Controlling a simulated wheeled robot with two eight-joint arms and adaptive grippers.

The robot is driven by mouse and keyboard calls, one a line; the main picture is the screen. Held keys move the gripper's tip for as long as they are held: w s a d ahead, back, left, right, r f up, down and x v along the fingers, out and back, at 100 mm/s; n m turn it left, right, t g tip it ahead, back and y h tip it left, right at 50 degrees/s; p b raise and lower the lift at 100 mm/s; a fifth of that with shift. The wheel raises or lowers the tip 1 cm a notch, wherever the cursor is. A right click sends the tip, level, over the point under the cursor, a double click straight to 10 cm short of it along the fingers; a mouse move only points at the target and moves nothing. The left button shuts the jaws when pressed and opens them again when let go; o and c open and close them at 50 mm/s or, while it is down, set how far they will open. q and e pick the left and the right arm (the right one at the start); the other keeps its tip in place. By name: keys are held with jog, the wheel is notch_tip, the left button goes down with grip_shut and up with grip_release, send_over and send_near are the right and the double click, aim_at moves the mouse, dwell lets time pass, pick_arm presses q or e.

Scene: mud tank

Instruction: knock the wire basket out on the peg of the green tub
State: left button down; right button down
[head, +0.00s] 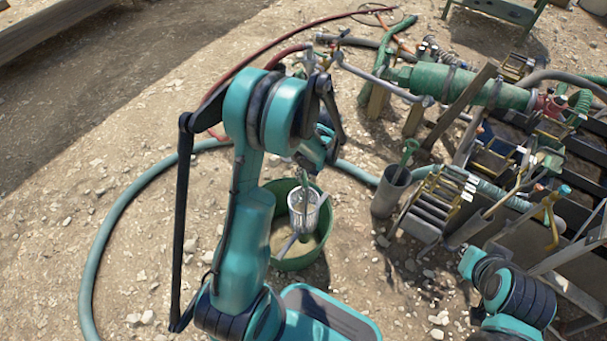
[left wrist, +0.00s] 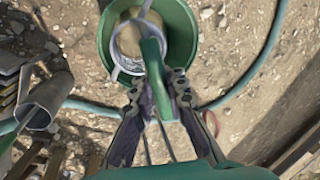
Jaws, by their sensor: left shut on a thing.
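The green tub (head: 268,258) stands on the ground in front of me; its wall also shows in the left wrist view (left wrist: 183,20). The pale wire basket (head: 304,211) is over the tub's opening, within its outline. In the left wrist view I look down into the round basket (left wrist: 117,42). My left gripper (left wrist: 160,98) is shut on the basket's green handle (left wrist: 156,75). A grey bar (head: 287,246) slants below the basket; I cannot tell whether it is the peg or touches the basket. My right gripper is not in view.
A grey cylinder (head: 390,193) with a green-handled tool (head: 406,155) stands right of the tub. Pipes, frames and a green cylinder (head: 478,86) crowd the right. A teal hose (head: 108,228) curves around the tub. Stony ground at the left is mostly clear.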

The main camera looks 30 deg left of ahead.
pick_arm(q)
jog(key=shift+r, duration=0.1)
dwell(0.3)
notch_tip(320, 180, up, 9)
jog(key=p, duration=0.6)
dwell(0.3)
notch_tip(320, 180, down, 6)
jog(key=b, duration=0.5)
jog(key=shift+f, duration=0.2)
jog(key=shift+f+b, duration=1.45)
jog(key=shift+r, duration=0.1)
dwell(0.3)
